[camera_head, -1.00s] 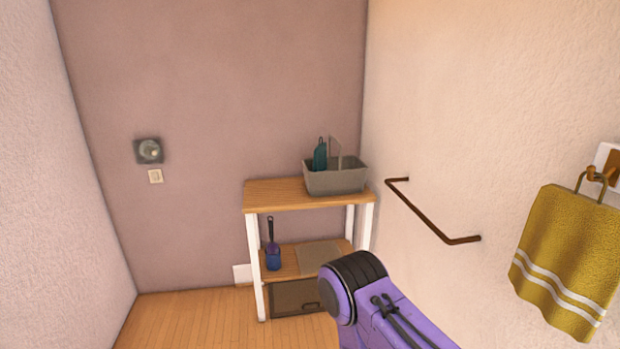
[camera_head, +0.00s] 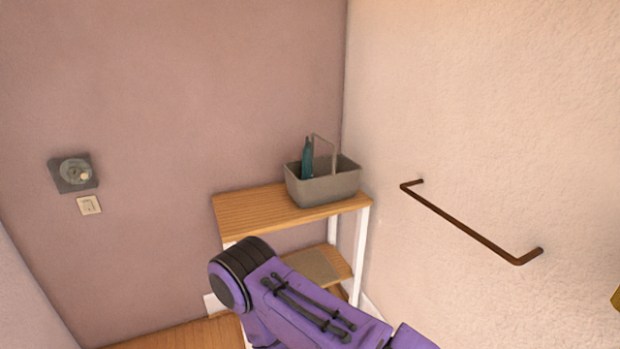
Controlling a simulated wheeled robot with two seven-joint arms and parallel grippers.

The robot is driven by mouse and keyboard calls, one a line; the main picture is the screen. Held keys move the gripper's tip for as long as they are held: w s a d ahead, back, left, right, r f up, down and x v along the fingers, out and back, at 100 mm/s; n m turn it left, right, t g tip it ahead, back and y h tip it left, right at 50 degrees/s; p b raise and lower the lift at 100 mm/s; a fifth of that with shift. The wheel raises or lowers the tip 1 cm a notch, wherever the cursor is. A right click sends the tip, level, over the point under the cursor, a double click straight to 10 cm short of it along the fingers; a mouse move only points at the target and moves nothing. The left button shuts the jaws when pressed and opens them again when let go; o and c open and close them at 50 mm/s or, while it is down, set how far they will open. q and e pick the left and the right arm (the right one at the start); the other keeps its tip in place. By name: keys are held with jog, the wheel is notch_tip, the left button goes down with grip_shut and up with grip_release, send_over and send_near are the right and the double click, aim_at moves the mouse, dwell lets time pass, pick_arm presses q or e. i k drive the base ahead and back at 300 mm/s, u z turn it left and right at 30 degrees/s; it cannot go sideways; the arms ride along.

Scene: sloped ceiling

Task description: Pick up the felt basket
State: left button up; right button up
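The felt basket (camera_head: 323,188) is a grey caddy with an upright handle. It stands on the right part of the top board of a wooden shelf (camera_head: 252,212) with white legs. A dark teal bottle-like item (camera_head: 307,160) stands in it, its lower part hidden by the basket wall. My purple arm reaches in from the bottom right, in front of the shelf and below the basket, apart from it. Neither of my grippers shows in this view.
A lower shelf board (camera_head: 318,266) is partly hidden behind my arm. A brown rail (camera_head: 470,222) sticks out from the right wall. A wall dial (camera_head: 75,173) and a switch (camera_head: 89,205) are on the back wall. The left of the shelf top is bare.

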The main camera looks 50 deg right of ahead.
aim_at(336, 177)
jog(key=z, duration=0.4)
jog(key=i, duration=0.85)
jog(key=z, duration=0.7)
